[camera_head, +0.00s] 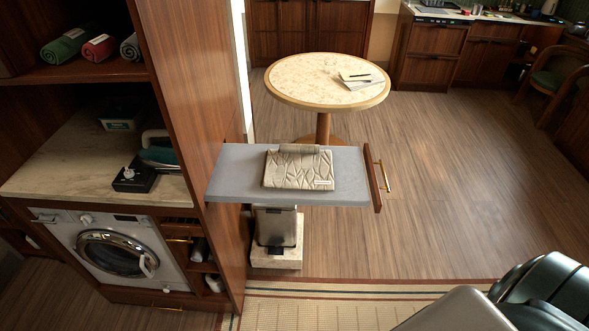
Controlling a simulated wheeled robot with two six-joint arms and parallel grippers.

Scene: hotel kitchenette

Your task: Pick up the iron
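What looks like the iron (157,155), teal with a pale handle, stands on the stone counter (60,165) in the wooden cabinet at the left. It is partly hidden by the cabinet's upright side panel. A small black box with a light knob (135,178) sits just in front of it on the counter. Neither of my grippers shows in the head view.
A grey pull-out board (345,180) bearing a folded quilted cloth (300,168) juts right from the cabinet. A washing machine (115,250) is below the counter. A round table (300,85) stands behind. The wooden floor at right is clear.

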